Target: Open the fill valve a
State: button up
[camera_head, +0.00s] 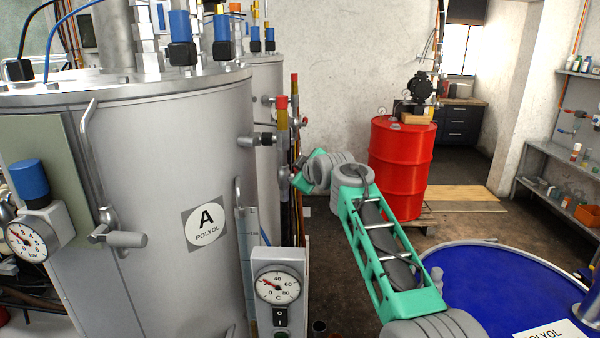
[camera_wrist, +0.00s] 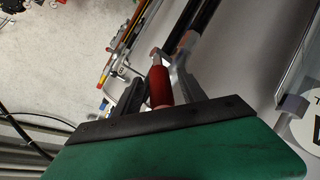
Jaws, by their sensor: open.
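The tank marked A POLYOL (camera_head: 150,170) is a large grey cylinder at the left of the head view. At its right side is a pipe valve with a red and yellow upper end (camera_head: 282,108); I take it for fill valve a, but no label shows. My gripper (camera_head: 296,180) is at the lower part of this pipe, its fingertips mostly hidden there. In the wrist view my gripper (camera_wrist: 158,82) is open, with a red handle (camera_wrist: 160,88) between its dark fingers. I cannot tell whether the fingers touch the handle.
A second tank (camera_head: 265,120) with a similar red-tipped valve (camera_head: 295,88) stands behind. A gauge box (camera_head: 278,290) is below the valve. A red drum (camera_head: 402,165) stands at the back, and a blue drum (camera_head: 480,285) at the lower right beside my arm.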

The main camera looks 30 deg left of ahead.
jog(key=b+v, duration=0.4)
jog(key=v, duration=0.4)
jog(key=shift+b, duration=0.4)
jog(key=shift+a+f, duration=0.1)
